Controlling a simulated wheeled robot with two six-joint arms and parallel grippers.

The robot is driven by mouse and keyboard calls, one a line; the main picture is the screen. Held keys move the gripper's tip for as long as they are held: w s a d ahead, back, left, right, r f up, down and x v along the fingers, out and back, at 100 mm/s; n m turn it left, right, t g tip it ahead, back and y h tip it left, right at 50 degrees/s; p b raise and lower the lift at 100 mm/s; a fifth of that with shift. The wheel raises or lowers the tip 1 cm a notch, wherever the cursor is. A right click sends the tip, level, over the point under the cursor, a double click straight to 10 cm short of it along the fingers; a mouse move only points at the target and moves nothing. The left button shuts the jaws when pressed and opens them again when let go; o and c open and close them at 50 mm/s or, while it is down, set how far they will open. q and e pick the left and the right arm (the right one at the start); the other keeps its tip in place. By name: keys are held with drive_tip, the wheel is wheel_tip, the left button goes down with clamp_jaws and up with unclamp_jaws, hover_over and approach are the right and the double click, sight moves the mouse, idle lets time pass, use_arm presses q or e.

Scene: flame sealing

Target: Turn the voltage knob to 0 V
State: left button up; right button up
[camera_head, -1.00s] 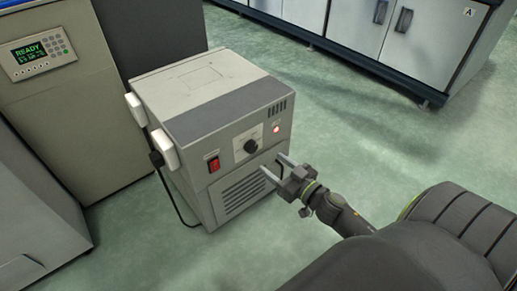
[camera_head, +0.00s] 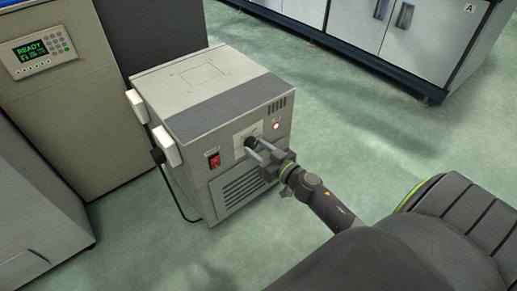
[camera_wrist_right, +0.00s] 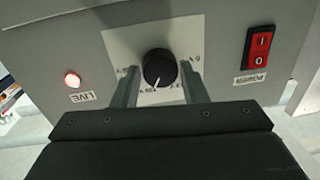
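The voltage knob (camera_wrist_right: 159,68) is a round black dial with a white pointer line on a pale plate (camera_wrist_right: 188,32). In the right wrist view the pointer aims down and slightly left, and part of the printed scale is hidden. My right gripper (camera_wrist_right: 160,88) is open, with one finger on each side of the knob; I cannot tell whether they touch it. In the head view the right gripper (camera_head: 257,148) reaches the front of the grey power unit (camera_head: 232,165) and partly covers the knob. My left gripper is not in view.
A red power switch (camera_head: 214,160) is left of the knob in the head view. A lit red LIVE lamp (camera_head: 276,126) is at its upper right. A cabinet with a READY display (camera_head: 40,52) stands at the left. The green floor (camera_head: 360,130) is clear at the right.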

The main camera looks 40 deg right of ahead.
drive_tip(key=c, duration=0.5)
drive_tip(key=shift+c, duration=0.2)
